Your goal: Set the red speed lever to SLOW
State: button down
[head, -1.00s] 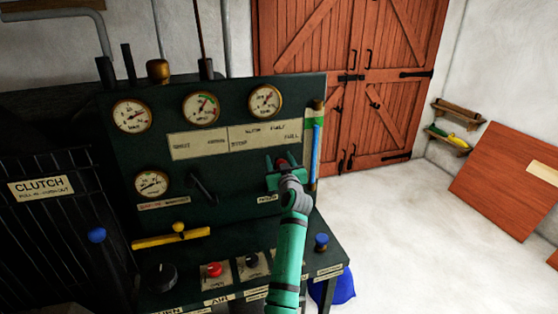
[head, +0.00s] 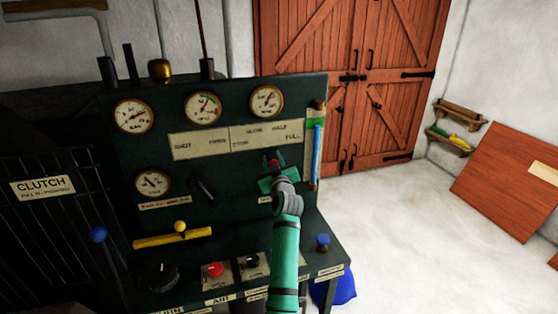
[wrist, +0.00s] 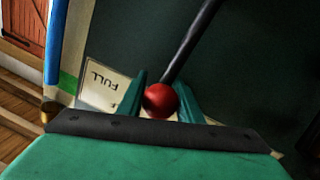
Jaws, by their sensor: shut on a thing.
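The red speed lever's round knob (wrist: 160,101) sits between the two green fingers of my gripper (wrist: 159,103) in the wrist view. Its dark shaft (wrist: 190,45) slants up and right from the knob there. In the head view, the red knob (head: 274,162) shows just above my gripper (head: 277,174), against the dark green panel. The pale speed plate (head: 262,147) lies just above it, with STOP, SLOW, HALF and FULL on it. The knob stands roughly below the SLOW–HALF stretch. The upside-down FULL label (wrist: 95,78) is left of the knob in the wrist view.
A second dark lever (head: 201,187) is left of my gripper on the panel. A blue sight tube (head: 317,155) stands at the panel's right edge. A red button (head: 214,270) and a blue knob (head: 322,242) are on the ledge below. The floor to the right is open.

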jog(key=shift+s+a+f+n, duration=0.15)
jog(key=shift+s+a+n, duration=0.1)
jog(key=shift+a+n, duration=0.5)
jog(key=shift+s+a+f+n, duration=0.1)
jog(key=shift+s+a+n, duration=0.15)
jog(key=shift+a+n, duration=0.45)
jog(key=shift+a, duration=0.15)
jog(key=c, duration=1.3)
grip_release()
jog(key=shift+o, duration=0.2)
jog(key=shift+r, duration=0.1)
jog(key=shift+s, duration=0.1)
jog(key=v, duration=1)
jog(key=shift+s+f, duration=0.2)
jog(key=shift+s, duration=0.1)
jog(key=shift+w+d, duration=0.1)
jog(key=shift+d, duration=0.15)
